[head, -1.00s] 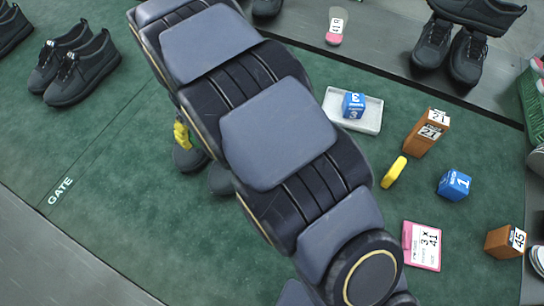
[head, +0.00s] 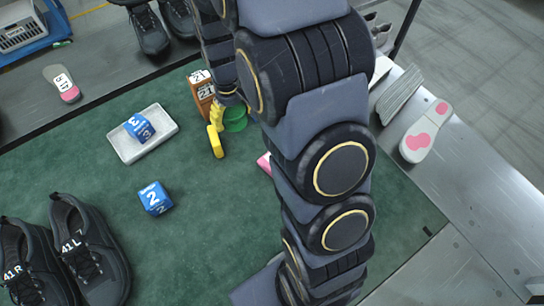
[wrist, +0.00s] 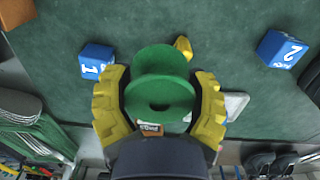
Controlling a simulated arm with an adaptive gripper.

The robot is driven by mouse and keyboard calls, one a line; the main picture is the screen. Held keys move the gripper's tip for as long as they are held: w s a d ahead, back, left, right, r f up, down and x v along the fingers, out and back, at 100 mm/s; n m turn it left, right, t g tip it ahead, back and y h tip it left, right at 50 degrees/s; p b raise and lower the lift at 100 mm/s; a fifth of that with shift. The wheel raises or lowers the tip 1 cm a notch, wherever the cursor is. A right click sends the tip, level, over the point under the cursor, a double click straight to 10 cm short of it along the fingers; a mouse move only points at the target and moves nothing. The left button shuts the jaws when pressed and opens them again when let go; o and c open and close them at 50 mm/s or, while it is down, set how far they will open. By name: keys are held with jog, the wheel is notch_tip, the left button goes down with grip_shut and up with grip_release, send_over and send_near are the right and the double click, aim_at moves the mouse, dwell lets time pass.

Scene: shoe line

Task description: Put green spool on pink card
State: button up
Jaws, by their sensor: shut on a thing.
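The green spool (head: 235,119) is between the yellow fingers of my gripper (head: 220,112). In the wrist view the spool (wrist: 160,78) fills the space between both fingertips (wrist: 160,98), its round flange and centre hole facing the camera. My gripper is shut on it, beside the brown block; its height over the mat is hard to judge. The pink card (head: 264,163) shows only as a small edge, right of and nearer than the spool; my arm hides the rest. I cannot make out the card in the wrist view.
A yellow piece (head: 215,142) lies close by the gripper. A brown block (head: 200,88) marked 21 stands behind it. A white tray (head: 157,146) holds a blue cube (head: 139,128); another blue cube (head: 155,198) is nearer. Dark shoes (head: 88,245) stand front left. Mat between is clear.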

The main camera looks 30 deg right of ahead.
jog(key=s+d+m, duration=0.3)
jog(key=s+d, duration=0.2)
jog(key=d, duration=0.2)
jog(key=shift+s+d+f, duration=0.1)
jog(key=shift+d+f, duration=0.1)
jog(key=shift+f, duration=3.3)
jog(key=shift+s+d+f, duration=0.1)
jog(key=shift+d+f, duration=0.05)
jog(key=shift+f, duration=3.35)
jog(key=o, duration=1.2)
jog(key=shift+f, duration=0.1)
